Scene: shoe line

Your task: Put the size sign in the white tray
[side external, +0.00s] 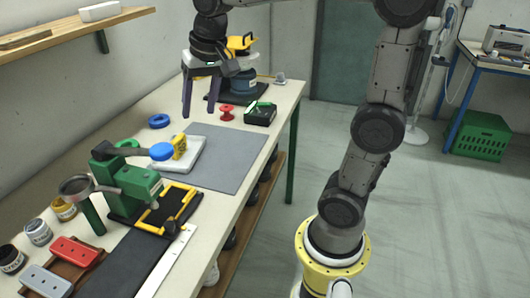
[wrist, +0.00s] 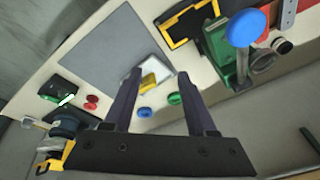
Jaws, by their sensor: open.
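The tray (wrist: 160,70) also shows between my fingers in the wrist view, partly hidden. A small pale grey upright piece (side external: 280,77) stands at the bench's far end and looks like the size sign, but it is too small to read. It seems to show at the left in the wrist view (wrist: 29,122). My gripper (side external: 199,112) is open and empty, above the bench with its fingers pointing down.
A red spool (side external: 227,113), a black box (side external: 260,114) and a blue ring (side external: 159,121) stand near my gripper. A blue-grey machine (side external: 243,82) stands behind. A green press (side external: 125,185) is at the near side.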

